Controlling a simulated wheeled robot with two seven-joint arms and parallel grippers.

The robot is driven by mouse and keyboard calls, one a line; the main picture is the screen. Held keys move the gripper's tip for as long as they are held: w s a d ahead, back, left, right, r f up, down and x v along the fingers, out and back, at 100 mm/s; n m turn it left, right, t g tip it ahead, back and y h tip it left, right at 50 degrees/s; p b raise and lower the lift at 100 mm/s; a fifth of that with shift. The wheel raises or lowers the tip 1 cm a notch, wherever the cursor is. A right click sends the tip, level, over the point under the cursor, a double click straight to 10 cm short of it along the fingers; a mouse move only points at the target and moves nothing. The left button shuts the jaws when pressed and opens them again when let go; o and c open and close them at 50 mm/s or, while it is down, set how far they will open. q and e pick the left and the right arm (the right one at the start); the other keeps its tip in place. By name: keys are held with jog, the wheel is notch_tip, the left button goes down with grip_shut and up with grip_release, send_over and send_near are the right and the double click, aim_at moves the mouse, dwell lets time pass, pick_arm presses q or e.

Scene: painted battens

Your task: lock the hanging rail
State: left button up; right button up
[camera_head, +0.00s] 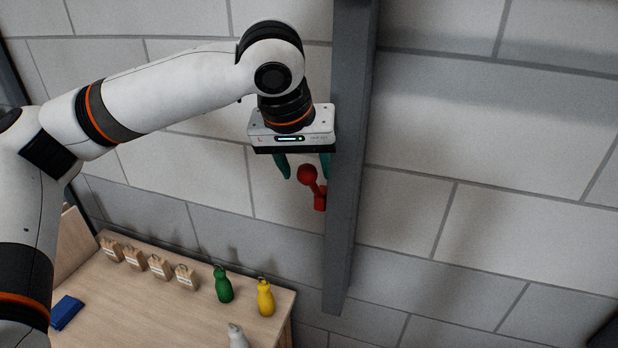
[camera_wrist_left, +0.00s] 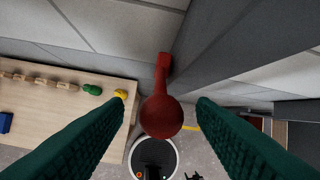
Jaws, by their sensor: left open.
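A red lever with a round knob (camera_head: 307,175) sticks out from the lower left side of a grey vertical post, which I take for the hanging rail (camera_head: 350,160). The lever's red base (camera_head: 320,200) sits against the post. My left gripper (camera_head: 303,172) is open, pointing down, with its green fingers above and around the knob's level. In the left wrist view the knob (camera_wrist_left: 161,117) lies between the two spread fingers, apart from both; the lever's arm (camera_wrist_left: 163,72) runs up toward the post (camera_wrist_left: 235,40). My right gripper is not in view.
A wooden table (camera_head: 150,300) stands at lower left with several small tan boxes (camera_head: 160,266), a green bottle (camera_head: 222,285), a yellow bottle (camera_head: 265,297), a whitish bottle (camera_head: 237,336) and a blue item (camera_head: 66,312). A block wall (camera_head: 480,130) is behind.

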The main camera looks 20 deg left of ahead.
aim_at(315, 187)
pick_arm(q)
jog(key=shift+x, duration=2.05)
jog(key=shift+c, duration=0.4)
grip_shut()
